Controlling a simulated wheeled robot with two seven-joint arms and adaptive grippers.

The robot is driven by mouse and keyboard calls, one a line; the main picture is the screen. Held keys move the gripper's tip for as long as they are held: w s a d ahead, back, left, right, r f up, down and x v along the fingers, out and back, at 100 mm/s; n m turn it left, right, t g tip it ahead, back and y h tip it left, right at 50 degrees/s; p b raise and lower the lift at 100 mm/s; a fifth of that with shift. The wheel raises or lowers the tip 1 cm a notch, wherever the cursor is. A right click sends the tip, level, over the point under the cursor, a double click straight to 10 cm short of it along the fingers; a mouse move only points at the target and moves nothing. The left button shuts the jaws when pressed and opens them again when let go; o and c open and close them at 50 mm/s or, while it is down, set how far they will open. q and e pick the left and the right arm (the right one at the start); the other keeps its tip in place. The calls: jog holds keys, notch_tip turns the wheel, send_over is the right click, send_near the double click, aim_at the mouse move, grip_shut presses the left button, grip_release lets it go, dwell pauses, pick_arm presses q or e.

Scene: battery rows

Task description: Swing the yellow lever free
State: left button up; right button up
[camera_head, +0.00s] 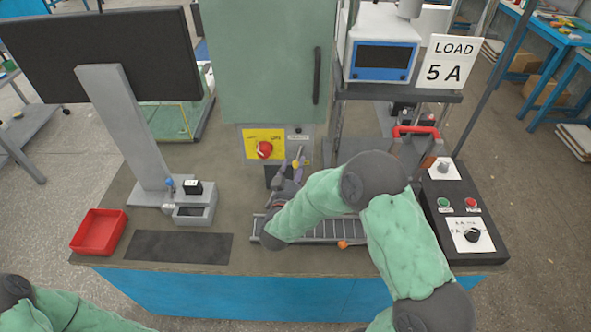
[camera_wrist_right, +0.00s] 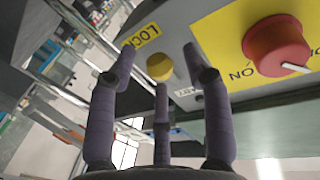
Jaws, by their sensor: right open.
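A yellow knob (camera_wrist_right: 160,67), which looks like the end of the yellow lever, shows in the right wrist view between the fingertips of my right gripper (camera_wrist_right: 160,58). The fingers are spread around it, with gaps on both sides. The rest of the lever is hidden or too small to tell. In the head view my right gripper (camera_head: 289,178) is at the front of the green cabinet (camera_head: 265,70), below the red rotary switch (camera_head: 264,150), and a small yellow spot (camera_head: 296,164) shows at its fingers. My left gripper is out of view.
A yellow LOCK label (camera_wrist_right: 144,37) sits close to the knob. A grey rail (camera_head: 325,230) lies on the bench under my right arm. A red tray (camera_head: 99,231) and dark mat (camera_head: 180,247) are at left; a control box (camera_head: 462,215) is at right.

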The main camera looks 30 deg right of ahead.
jog(key=shift+w+d, duration=0.25)
grip_shut()
jog(key=shift+s+d+f+n+t+p, duration=0.1)
jog(key=shift+s+d+n+t+p, duration=0.15)
jog(key=shift+n, duration=0.6)
jog(key=shift+s+d+f+n+t+p, duration=0.15)
jog(key=shift+d+n, duration=0.2)
jog(key=shift+n, duration=0.5)
grip_release()
jog(key=shift+a+r, duration=0.1)
